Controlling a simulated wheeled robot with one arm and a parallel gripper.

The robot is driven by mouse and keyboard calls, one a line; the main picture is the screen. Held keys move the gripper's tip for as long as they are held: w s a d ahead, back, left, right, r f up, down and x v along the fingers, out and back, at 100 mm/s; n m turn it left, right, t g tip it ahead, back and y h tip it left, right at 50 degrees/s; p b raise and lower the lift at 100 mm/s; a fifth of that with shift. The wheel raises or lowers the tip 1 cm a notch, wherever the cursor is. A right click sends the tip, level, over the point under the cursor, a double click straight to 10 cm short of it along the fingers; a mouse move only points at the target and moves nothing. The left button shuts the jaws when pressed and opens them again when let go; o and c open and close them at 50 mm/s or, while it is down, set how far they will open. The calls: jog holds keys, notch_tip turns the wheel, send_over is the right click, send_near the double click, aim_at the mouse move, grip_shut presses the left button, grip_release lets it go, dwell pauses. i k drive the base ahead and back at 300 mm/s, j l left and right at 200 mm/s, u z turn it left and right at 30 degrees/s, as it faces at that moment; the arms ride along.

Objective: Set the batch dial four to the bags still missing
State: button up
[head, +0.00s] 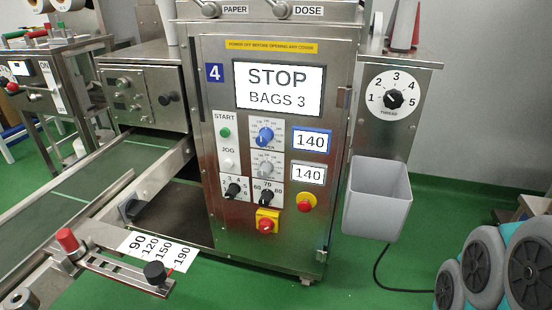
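Machine 4 (280,215) is a steel cabinet with a blue "4" plate (214,73). Its screen (279,87) reads "STOP" and "BAGS 3". A small black dial (234,191), ringed by numbers including 3, 4 and 5, sits low on the left of the panel; its pointer setting is too small to read. No label "batch" is legible. Right of it is a black dial (266,196) marked 60, 70 and 80. Above are a grey dial (265,167) and a blue dial (265,136), beside displays reading 140. My gripper is not in view.
A "THREAD" dial (393,99) numbered 1 to 5 is on the right side plate. A grey bin (377,200) hangs below it. A green START button (225,132) and red buttons (306,202) flank the dials. Grey wheels (530,265) stand lower right. Green floor (345,275) is clear in front.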

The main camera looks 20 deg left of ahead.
aim_at(233, 189)
jog(key=u, duration=1.3)
